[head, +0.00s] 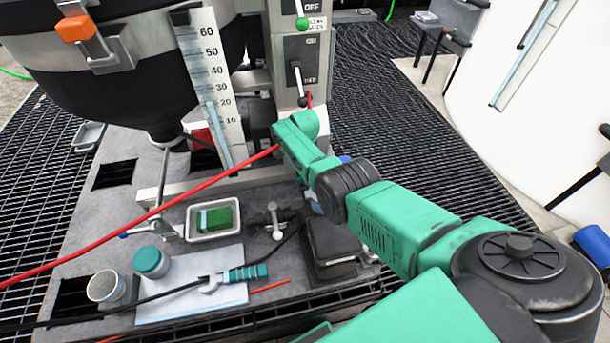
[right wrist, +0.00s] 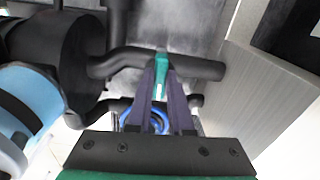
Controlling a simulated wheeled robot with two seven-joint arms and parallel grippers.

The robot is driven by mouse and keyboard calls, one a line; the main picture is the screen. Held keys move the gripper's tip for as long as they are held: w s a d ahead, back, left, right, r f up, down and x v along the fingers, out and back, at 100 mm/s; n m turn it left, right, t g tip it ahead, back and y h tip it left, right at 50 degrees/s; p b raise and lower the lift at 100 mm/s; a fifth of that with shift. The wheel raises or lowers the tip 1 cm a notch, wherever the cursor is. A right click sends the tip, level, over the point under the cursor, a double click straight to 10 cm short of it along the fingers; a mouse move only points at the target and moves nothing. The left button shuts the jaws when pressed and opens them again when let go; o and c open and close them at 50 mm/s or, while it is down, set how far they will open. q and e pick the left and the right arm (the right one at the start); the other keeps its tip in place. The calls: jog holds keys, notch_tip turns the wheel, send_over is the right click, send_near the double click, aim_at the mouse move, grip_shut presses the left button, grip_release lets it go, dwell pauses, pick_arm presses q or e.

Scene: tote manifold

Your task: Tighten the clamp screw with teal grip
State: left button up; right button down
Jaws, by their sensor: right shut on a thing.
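The teal grip (right wrist: 161,65) of the clamp screw shows in the right wrist view, standing in front of a dark curved pipe. My right gripper (right wrist: 161,72) is shut on this teal grip, its two dark fingers converging on either side. The rest of the screw is mostly hidden by the fingers. In the head view my right arm reaches in from the lower right toward the equipment column, and its fingertips and the teal grip cannot be made out there. My left gripper is not in view.
A dark pipe (right wrist: 205,68) and a blue ring (right wrist: 155,122) lie close around my right fingers. A red cable (head: 160,207) crosses above the bench.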

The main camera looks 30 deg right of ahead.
jog(key=shift+w+d+r+m, duration=0.2)
jog(key=shift+r+m, duration=0.1)
jog(key=shift+m, duration=0.3)
jog(key=c, duration=0.8)
grip_release()
jog(key=shift+s+a+f, duration=0.1)
jog(key=shift+s, duration=0.05)
notch_tip(320, 180, up, 7)
jog(key=p, duration=0.4)
jog(key=shift+f, duration=0.2)
notch_tip(320, 180, up, 8)
jog(key=shift+f, duration=0.1)
